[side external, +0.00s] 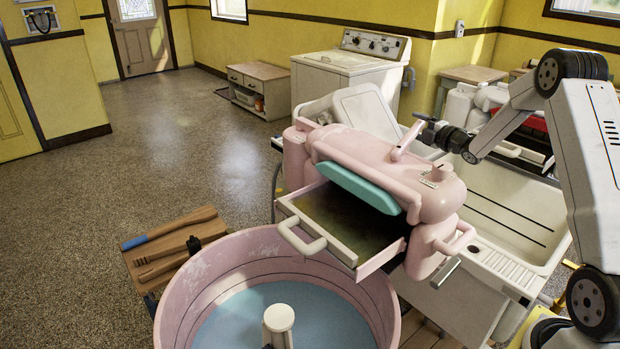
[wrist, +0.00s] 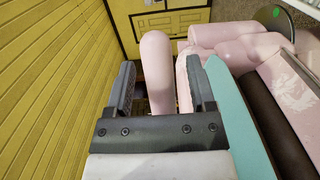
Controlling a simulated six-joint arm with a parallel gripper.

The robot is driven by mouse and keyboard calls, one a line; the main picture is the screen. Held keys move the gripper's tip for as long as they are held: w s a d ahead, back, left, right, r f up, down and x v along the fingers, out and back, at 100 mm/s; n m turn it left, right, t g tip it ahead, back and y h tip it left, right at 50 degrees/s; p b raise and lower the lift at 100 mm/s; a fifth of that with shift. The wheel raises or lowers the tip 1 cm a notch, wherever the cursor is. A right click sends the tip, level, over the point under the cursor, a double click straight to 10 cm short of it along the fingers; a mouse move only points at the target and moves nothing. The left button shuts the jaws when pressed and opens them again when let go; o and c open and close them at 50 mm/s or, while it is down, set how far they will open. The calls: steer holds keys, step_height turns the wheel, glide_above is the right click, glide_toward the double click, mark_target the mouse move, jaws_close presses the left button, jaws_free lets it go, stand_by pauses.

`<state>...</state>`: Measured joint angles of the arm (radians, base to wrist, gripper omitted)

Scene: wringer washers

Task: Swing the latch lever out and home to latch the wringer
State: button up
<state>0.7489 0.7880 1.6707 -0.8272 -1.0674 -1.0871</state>
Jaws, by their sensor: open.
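The pink wringer (side external: 350,158) stands above the tub with a teal bar (side external: 358,187) along its front. A short pink lever (side external: 404,143), apparently the latch lever, sticks up at a tilt from its top. My gripper (side external: 424,126) is at the upper end of this lever, coming from the right. In the wrist view, my gripper (wrist: 161,85) is open, and a rounded pink lever (wrist: 157,70) shows between its two fingers, nearer the middle. A second pink part (wrist: 185,80) lies close by the right finger. I cannot tell whether either finger touches the pink parts.
A pink tub (side external: 240,250) with bluish water stands below the wringer. A tray with a pale handle (side external: 302,238) juts out over it. A white sink (side external: 515,210) is at right, and a white washer (side external: 345,80) stands behind. Open floor (side external: 150,130) lies at left.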

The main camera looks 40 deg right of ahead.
jaws_close()
stand_by(1.3)
